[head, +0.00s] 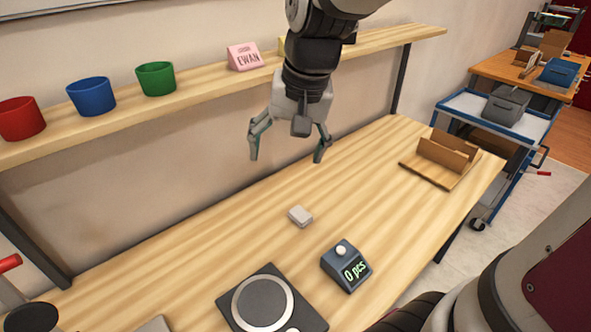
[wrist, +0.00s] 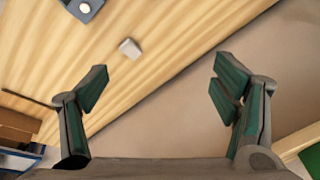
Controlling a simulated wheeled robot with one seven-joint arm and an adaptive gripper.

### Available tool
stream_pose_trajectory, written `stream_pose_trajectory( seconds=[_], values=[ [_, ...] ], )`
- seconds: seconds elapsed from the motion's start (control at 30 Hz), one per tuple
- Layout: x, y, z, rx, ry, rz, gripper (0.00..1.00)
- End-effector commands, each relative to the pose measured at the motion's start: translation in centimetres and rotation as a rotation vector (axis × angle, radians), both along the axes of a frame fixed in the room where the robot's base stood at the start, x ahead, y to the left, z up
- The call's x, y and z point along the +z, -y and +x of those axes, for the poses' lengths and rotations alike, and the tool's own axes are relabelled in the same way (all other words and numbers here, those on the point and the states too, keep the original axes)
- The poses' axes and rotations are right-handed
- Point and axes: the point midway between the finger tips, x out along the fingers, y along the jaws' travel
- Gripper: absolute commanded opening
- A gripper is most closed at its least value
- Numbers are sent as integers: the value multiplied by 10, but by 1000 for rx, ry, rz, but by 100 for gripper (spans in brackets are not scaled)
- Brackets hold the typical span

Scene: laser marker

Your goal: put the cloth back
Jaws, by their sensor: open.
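A small pale grey-white folded piece (head: 300,216), which looks like the cloth, lies flat on the wooden table between the shelf side and the counter box. It also shows in the wrist view (wrist: 130,48), near the top and left of centre. My gripper (head: 287,158) hangs above the table, to the back and left of the piece and apart from it. In the wrist view my gripper (wrist: 160,72) has its two fingers spread wide with nothing between them.
A shelf (head: 205,77) along the wall holds red (head: 21,118), blue (head: 91,96) and green (head: 156,79) cups and a pink name sign (head: 244,56). A counter box (head: 346,268) reading "0 pcs" and a round-plated device (head: 262,305) stand in front. A wooden holder (head: 446,155) sits right.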

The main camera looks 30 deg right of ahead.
Motion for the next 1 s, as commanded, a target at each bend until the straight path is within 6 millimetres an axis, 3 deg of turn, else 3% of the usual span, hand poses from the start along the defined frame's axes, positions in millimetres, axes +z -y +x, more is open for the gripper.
stream_pose_trajectory(
  seconds=[0.13,0.4,0.6,0.87,0.9,1.0],
  values=[
    [22,-15,-49,170,74,-68,81],
    [30,-27,-117,408,161,-202,81],
    [29,-29,-134,471,180,-246,81],
    [28,-29,-135,475,180,-248,81],
    [28,-29,-135,475,180,-248,79],
    [28,-29,-135,474,180,-247,56]
  ],
)
